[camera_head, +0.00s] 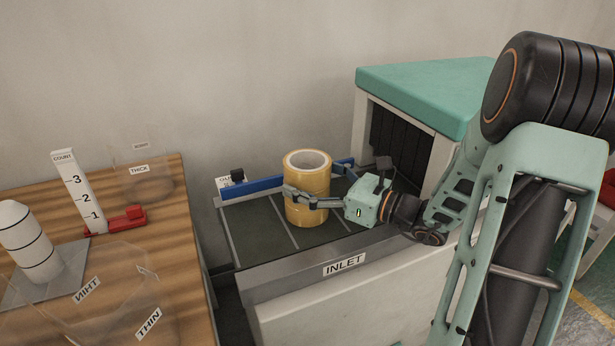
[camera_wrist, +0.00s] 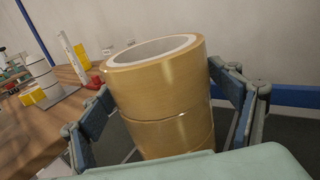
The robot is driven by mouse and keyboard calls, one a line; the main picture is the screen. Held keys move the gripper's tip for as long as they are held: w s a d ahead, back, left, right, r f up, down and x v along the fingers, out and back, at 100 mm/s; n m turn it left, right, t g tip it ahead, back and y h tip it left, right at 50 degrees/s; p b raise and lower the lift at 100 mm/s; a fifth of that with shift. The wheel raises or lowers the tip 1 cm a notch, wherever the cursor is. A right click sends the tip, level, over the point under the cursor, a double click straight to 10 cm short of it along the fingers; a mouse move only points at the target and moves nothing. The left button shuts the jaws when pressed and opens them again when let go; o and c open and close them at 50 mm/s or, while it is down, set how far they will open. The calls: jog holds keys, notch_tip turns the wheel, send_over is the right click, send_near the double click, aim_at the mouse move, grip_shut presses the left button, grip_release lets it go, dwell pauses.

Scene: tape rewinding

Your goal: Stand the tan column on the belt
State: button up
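The tan column (camera_head: 306,190) is a stack of tape rolls with a pale hollow core. It is upright over the dark inlet belt (camera_head: 262,232). Its base appears to be at the belt surface, but I cannot tell whether it bears on it. My gripper (camera_head: 312,186) reaches in from the right with one finger on each side of the column. In the wrist view the column (camera_wrist: 165,100) fills the space between the fingers, whose tips appear to meet its sides. The column's back and lower end are hidden in the wrist view.
A blue rail (camera_head: 252,185) runs along the belt's back, and a grey edge labelled INLET (camera_head: 290,280) runs along its front. A green-topped tunnel (camera_head: 425,85) stands at right. The wooden table (camera_head: 180,250) at left holds a white column (camera_head: 27,242) and a count scale (camera_head: 78,195).

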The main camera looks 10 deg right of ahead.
jog(key=shift+o, duration=0.3)
jog(key=shift+r, duration=0.1)
jog(key=shift+s+d+r, duration=0.1)
jog(key=shift+d, duration=0.05)
jog(key=p+v, duration=0.2)
jog(key=v, duration=0.9)
jog(key=shift+s+d, duration=0.2)
jog(key=shift+s, duration=0.05)
